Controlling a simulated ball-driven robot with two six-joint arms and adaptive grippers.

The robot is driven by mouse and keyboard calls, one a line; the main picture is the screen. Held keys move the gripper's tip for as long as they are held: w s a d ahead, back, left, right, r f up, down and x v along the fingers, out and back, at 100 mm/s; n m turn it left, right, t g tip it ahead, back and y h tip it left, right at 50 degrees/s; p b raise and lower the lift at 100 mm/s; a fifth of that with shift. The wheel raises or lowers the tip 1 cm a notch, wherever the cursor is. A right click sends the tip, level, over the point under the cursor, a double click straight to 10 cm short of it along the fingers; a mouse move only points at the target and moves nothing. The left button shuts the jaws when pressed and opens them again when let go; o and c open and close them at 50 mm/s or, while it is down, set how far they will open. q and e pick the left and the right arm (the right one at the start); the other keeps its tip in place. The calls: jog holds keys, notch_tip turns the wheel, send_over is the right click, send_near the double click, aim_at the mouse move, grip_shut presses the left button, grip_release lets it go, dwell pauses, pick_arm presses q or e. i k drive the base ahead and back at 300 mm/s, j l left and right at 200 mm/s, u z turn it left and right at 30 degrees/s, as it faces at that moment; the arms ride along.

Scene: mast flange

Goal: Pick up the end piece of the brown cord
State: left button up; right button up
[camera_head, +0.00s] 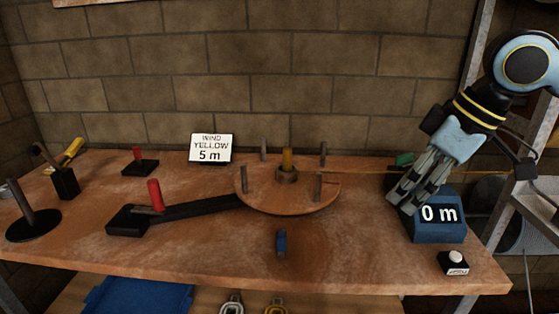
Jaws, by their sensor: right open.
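A thin brown-yellow cord (365,169) runs from the round wooden disc (283,205) to the right, passes behind my right gripper and seems to go on toward the right edge. I cannot tell its end piece for sure. My right gripper (405,197) is open, pointing down and left, in front of the counter box (437,229) reading "0 m". It hides part of the box and cord. My left gripper is not in view.
Several upright pegs stand on the disc around a yellow-brown centre post (287,160). A crank with a red handle (155,196) lies left of it. A sign (211,148) reads "WIND YELLOW 5 m". A button (454,261) is at front right.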

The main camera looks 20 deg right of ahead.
aim_at(286, 151)
jog(key=i, duration=1.2)
